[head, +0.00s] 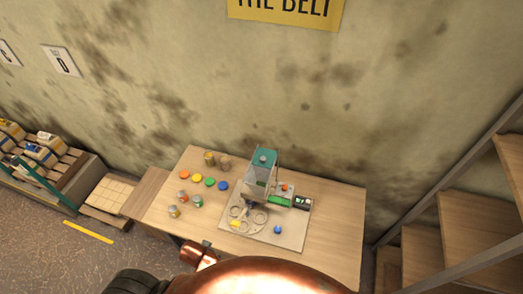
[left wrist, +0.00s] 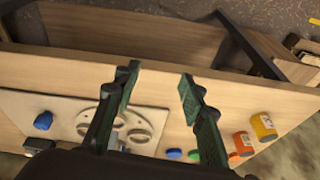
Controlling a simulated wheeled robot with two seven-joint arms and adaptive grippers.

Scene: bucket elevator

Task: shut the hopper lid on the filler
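The filler (head: 257,188) stands on a pale base plate at the right part of the table. Its clear hopper is topped by the teal hopper lid (head: 263,155), which has a small round knob; I cannot tell how far the lid is open. In the left wrist view my left gripper (left wrist: 158,73) is open and empty, its two dark green fingers apart above the table. The base plate (left wrist: 65,102) with its ringed disc shows beyond and beside the left finger. The lid cannot be made out in that view. My right gripper is not in view.
The wooden table (head: 335,215) also holds several coloured lids (head: 210,182), jars (head: 183,195) and a blue knob (head: 278,229). Stairs (head: 455,220) rise at the right. A rack of boxes (head: 40,155) stands at the far left. The table's right end is clear.

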